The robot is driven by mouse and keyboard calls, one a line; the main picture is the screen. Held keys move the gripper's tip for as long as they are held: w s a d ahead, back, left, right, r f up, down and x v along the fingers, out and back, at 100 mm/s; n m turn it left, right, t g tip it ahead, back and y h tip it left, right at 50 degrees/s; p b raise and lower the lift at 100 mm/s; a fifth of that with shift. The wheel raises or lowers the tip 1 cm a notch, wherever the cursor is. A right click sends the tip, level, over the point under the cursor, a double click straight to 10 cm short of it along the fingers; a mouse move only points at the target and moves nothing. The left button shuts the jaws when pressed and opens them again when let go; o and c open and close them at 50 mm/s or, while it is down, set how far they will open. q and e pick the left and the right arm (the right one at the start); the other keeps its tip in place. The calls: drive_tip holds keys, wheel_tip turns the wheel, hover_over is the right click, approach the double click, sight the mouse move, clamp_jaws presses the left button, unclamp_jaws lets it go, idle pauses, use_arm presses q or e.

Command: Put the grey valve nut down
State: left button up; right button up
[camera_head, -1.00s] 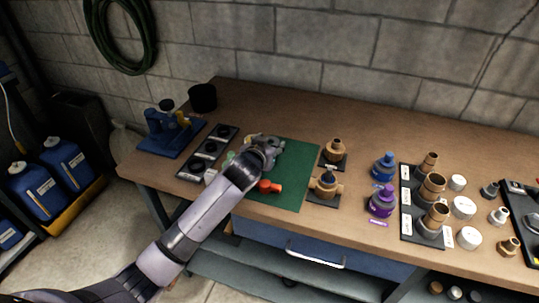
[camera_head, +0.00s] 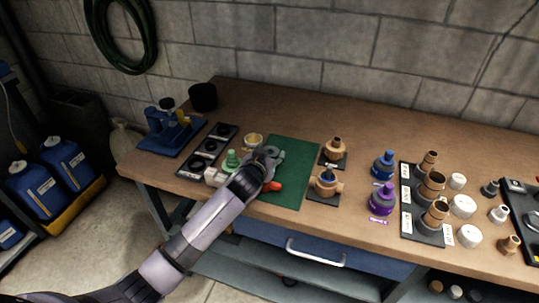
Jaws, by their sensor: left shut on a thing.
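My left gripper (camera_head: 268,155) is over the left part of the green mat (camera_head: 298,165), on the wooden workbench. It is shut on the grey valve nut, which I can hardly tell apart from the grey fingers at this size. I cannot tell whether the nut touches the mat. A red-orange part (camera_head: 272,186) shows just below the gripper, partly covered by my arm. My right gripper is not in view.
Left of the gripper are a green part (camera_head: 232,160), a yellowish ring (camera_head: 253,140) and a black tray with round recesses (camera_head: 209,146). Brass valves (camera_head: 326,182) stand right of the mat. The mat's right part is clear.

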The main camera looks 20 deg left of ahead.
use_arm(q)
drive_tip(key=o, duration=0.7)
drive_tip(key=shift+s+f, duration=0.2)
drive_tip(key=shift+f, duration=0.35)
drive_tip(key=shift+c, duration=0.2)
drive_tip(key=o, duration=0.5)
drive_tip(key=shift+d+f, duration=0.1)
drive_tip(key=shift+f, duration=0.15)
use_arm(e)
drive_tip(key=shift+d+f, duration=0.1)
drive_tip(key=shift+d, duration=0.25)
use_arm(q)
drive_tip(key=shift+r, duration=0.25)
drive_tip(key=shift+w+r+p, duration=0.1)
drive_tip(key=shift+r+p, duration=0.3)
drive_tip(key=shift+r, duration=0.05)
drive_tip(key=v, duration=1.2)
drive_tip(key=shift+w+r, duration=0.1)
drive_tip(key=shift+r, duration=0.2)
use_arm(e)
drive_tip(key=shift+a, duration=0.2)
